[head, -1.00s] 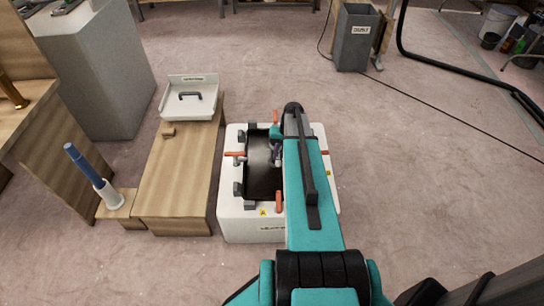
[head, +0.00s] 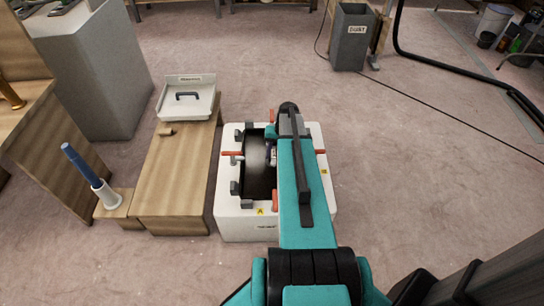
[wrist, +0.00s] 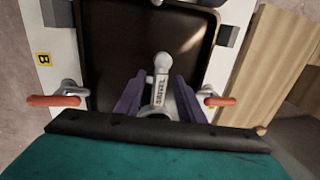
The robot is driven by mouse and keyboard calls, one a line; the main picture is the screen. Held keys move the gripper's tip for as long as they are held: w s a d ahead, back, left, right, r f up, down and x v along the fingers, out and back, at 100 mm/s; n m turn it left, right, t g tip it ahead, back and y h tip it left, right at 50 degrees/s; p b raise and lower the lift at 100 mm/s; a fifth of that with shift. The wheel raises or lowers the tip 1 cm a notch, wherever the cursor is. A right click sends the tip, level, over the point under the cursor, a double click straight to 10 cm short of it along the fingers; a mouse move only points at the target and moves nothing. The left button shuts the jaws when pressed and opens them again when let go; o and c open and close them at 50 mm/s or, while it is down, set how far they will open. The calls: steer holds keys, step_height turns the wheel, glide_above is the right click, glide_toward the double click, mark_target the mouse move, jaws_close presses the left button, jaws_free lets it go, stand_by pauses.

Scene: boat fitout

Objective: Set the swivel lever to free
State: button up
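The swivel lever (wrist: 160,82) is a pale grey rod with a round knob, marked "SWIVEL", standing over a dark recessed panel (wrist: 125,45) in the wrist view. My gripper (wrist: 158,88) has its two dark purple fingers on either side of the lever, with gaps visible between fingers and lever. It is open. In the head view my arm covers much of the lever area, and the lever is hard to make out. The panel sits in a white box (head: 243,228) on the floor. The lever's position markings cannot be read.
Red-handled clamps (head: 232,154) and dark blocks line the box's rim; two red handles flank my fingers in the wrist view (wrist: 55,101). A wooden bench (head: 170,190) with a white tray (head: 187,100) stands left. A grey bin (head: 352,40) is behind. Floor to the right is clear.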

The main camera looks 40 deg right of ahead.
steer(key=shift+r, duration=0.1)
step_height(320, 180, up, 13)
steer(key=s+d, duration=0.1)
steer(key=d, duration=0.1)
steer(key=shift+s+r+p, duration=0.15)
steer(key=shift+s+p, duration=0.15)
steer(key=shift+s, duration=0.1)
stand_by(0.4)
stand_by(0.4)
